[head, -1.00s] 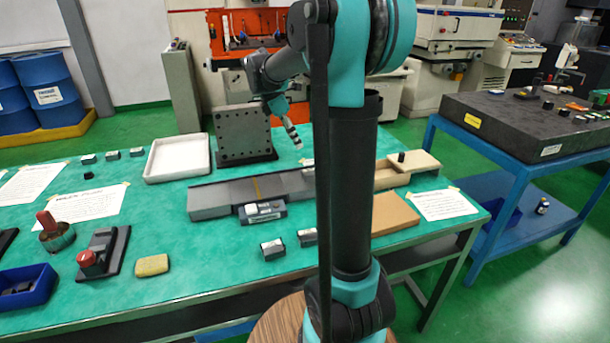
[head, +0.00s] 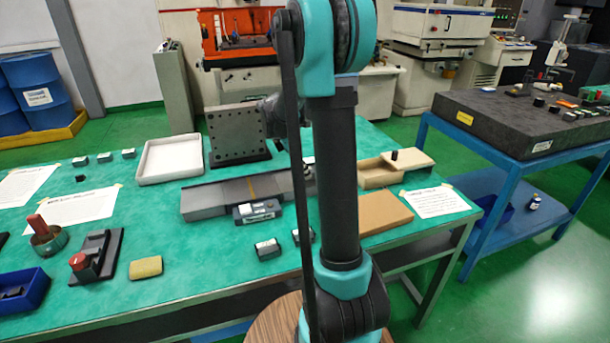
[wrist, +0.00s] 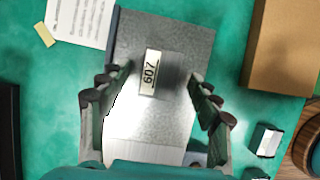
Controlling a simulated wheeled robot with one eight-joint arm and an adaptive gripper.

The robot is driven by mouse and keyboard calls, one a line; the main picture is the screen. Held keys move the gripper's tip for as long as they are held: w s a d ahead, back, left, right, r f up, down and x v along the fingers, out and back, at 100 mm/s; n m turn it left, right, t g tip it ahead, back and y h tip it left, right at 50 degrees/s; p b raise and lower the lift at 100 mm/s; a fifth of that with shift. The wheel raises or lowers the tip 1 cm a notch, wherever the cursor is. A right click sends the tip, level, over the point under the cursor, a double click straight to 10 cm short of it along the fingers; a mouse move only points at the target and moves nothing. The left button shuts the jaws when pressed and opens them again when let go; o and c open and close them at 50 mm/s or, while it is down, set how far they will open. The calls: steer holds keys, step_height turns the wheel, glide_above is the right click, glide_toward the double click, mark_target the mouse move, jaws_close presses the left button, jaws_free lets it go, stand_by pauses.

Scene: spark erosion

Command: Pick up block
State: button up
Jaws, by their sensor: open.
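In the wrist view a grey block with a white label reading 607 (wrist: 150,73) lies on a grey metal plate (wrist: 150,125). My gripper (wrist: 161,82) is open above it, with one dark finger on each side. Gaps show between the fingers and the block, and nothing is held. The height of the fingertips above the block is hard to judge. In the head view my arm's upright column hides my gripper and this block. The long grey bar (head: 215,197) shows left of the column, with a small labelled device (head: 257,212) at its front side.
A brown board (head: 385,212) lies right of my column; it also shows in the wrist view (wrist: 282,45). Small labelled blocks (head: 268,249) sit in front of the bar. A drilled plate (head: 238,135) stands behind, beside a white tray (head: 170,158).

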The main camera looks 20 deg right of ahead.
steer(key=shift+d+f, duration=0.15)
steer(key=shift+f, duration=0.25)
jaws_close()
